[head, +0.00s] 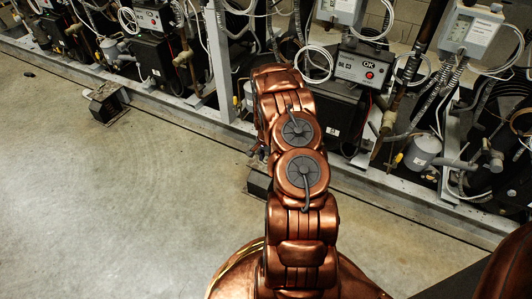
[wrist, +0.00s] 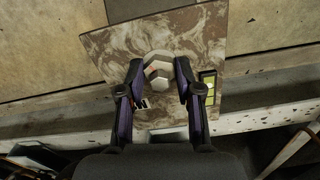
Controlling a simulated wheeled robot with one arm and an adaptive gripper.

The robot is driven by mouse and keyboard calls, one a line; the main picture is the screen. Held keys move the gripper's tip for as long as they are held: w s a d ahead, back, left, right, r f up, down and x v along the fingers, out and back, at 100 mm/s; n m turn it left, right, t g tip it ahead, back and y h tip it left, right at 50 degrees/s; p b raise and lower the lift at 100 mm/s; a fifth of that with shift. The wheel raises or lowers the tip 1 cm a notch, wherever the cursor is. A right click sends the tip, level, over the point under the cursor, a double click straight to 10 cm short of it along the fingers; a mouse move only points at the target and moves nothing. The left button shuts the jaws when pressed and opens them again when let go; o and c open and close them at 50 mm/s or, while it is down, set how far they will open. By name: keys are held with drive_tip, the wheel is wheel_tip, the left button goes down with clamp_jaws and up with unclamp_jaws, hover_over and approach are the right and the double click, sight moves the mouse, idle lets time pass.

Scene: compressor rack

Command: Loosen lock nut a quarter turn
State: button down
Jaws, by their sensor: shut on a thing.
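The lock nut (wrist: 158,70) is a pale hexagonal nut on a brown and cream marbled plate (wrist: 112,45) in the wrist view. My gripper (wrist: 158,72) has one finger on each side of the nut and is shut on it. The lower side of the nut, toward the palm, is partly in shadow. In the head view my arm reaches toward the rack's base and hides the nut and the fingers. A dark box (head: 258,183) on the floor shows partly behind my arm there.
A yellow-green level vial (wrist: 208,86) sits at the plate's right edge, close to my right finger. A pale frame rail (head: 215,116) runs along the rack, with compressors, hoses and cables behind it. Another floor box (head: 106,101) stands at left.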

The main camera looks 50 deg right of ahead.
drive_tip(key=n+p, duration=0.5)
drive_tip(key=n, duration=0.1)
drive_tip(key=shift+r+p, duration=0.2)
drive_tip(key=shift+p, duration=0.15)
drive_tip(key=n+p, duration=0.1)
drive_tip(key=n, duration=0.2)
drive_tip(key=shift+s+f, duration=0.1)
drive_tip(key=shift+d+n+p, duration=0.15)
drive_tip(key=shift+n+p, duration=0.15)
drive_tip(key=shift+n, duration=1.5)
drive_tip(key=c, duration=0.8)
unclamp_jaws()
drive_tip(key=shift+o, duration=0.2)
wheel_tip(320, 180, up, 12)
